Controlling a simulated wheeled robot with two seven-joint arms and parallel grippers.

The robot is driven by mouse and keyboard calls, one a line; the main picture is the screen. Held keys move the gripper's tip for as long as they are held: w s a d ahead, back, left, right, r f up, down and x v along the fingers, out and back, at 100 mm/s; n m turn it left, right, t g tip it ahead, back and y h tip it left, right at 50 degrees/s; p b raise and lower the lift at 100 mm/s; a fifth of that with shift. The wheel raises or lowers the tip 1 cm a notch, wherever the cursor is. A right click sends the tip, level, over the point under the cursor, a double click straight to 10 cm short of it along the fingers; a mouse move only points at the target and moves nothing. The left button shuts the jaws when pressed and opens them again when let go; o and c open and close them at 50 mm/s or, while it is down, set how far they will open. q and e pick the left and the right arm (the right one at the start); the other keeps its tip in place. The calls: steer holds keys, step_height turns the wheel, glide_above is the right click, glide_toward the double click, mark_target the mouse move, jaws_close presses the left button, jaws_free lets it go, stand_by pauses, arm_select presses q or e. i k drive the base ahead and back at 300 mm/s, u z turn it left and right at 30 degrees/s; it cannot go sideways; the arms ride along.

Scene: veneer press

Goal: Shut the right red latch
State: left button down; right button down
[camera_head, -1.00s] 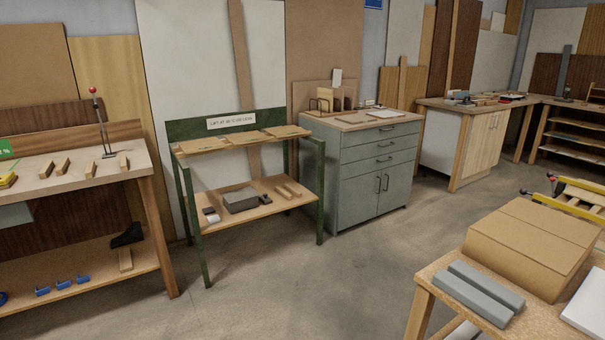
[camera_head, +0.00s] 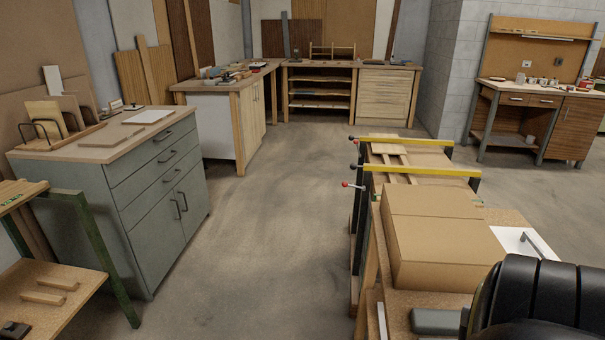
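A press-like frame with yellow bars (camera_head: 420,169) stands right of centre, behind a cardboard box. A small red knob (camera_head: 345,184) on a short rod sticks out from its left side. Dark knobs (camera_head: 352,167) show just above it. I cannot tell whether the red knob belongs to a latch, or whether any latch is open or shut. A black rounded part of my arm (camera_head: 535,300) fills the bottom right corner. No gripper fingers show in the view.
The cardboard box (camera_head: 440,250) stands on a chipboard-topped table, beside a white sheet (camera_head: 520,241). A grey drawer cabinet (camera_head: 150,200) is on the left. Benches (camera_head: 240,95) line the back. Bare concrete floor (camera_head: 270,220) lies open between cabinet and press.

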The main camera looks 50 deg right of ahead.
mark_target(345, 184)
steer(key=z, duration=0.75)
steer(key=i, duration=2.3)
steer(key=z, duration=1.35)
steer(key=i, duration=0.8)
steer(key=z, duration=0.4)
